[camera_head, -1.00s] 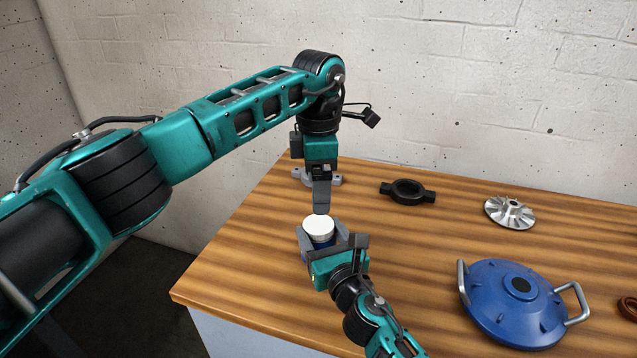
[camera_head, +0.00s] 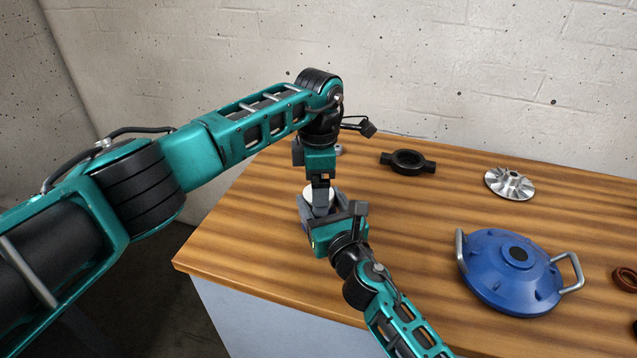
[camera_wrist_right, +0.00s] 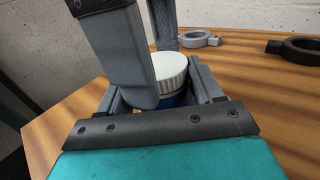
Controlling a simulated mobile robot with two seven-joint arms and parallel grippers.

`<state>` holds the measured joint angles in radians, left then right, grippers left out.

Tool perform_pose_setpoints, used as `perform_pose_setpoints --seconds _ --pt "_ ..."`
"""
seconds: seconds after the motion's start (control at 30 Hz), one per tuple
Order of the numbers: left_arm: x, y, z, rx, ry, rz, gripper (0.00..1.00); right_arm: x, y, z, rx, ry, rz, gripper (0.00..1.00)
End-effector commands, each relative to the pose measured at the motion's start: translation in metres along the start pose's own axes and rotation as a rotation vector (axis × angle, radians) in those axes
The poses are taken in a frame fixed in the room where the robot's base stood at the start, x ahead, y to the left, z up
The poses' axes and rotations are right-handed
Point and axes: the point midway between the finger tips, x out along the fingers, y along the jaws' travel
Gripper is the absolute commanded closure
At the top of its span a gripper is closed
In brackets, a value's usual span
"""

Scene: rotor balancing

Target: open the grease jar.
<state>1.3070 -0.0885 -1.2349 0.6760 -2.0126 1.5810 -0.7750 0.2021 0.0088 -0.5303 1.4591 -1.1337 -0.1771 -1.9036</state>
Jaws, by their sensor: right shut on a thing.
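The grease jar has a white ribbed lid (camera_wrist_right: 172,71) and a blue body (camera_wrist_right: 178,100), and stands upright near the table's left front part. My right gripper (camera_head: 322,214) is shut on the jar's body, a finger on each side. My left gripper (camera_head: 321,207) points straight down over the jar. In the right wrist view its fingers are apart, one in front of the lid and one behind it. The front finger hides the left part of the lid, and I cannot see any contact. In the head view the lid (camera_head: 310,193) is partly covered by the left fingers.
On the wooden table (camera_head: 400,225) lie a black ring with two lugs (camera_head: 408,163), a silver finned rotor (camera_head: 510,184), a blue cover with two handles (camera_head: 510,270) and a brown ring (camera_head: 625,279). A grey part (camera_wrist_right: 196,40) stands behind the jar. The middle of the table is clear.

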Motion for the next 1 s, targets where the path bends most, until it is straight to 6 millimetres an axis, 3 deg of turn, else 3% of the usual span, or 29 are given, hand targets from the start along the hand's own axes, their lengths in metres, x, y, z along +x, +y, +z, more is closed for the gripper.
perform_pose_setpoints --seconds 0.6,0.77,1.0 --pt "-0.0001 -0.0004 0.0003 0.001 0.0 -0.001 0.74 -0.001 0.0001 -0.0042 0.001 0.008 0.0 1.0" --pt "-0.0002 -0.0004 0.0003 -0.082 0.001 -0.001 0.74 -0.001 0.0 -0.0043 0.001 0.008 -0.001 1.0" --pt "-0.0006 -0.0003 0.0005 -0.435 0.0 0.0 0.74 -0.001 0.0 -0.0046 0.001 0.009 -0.001 1.0"
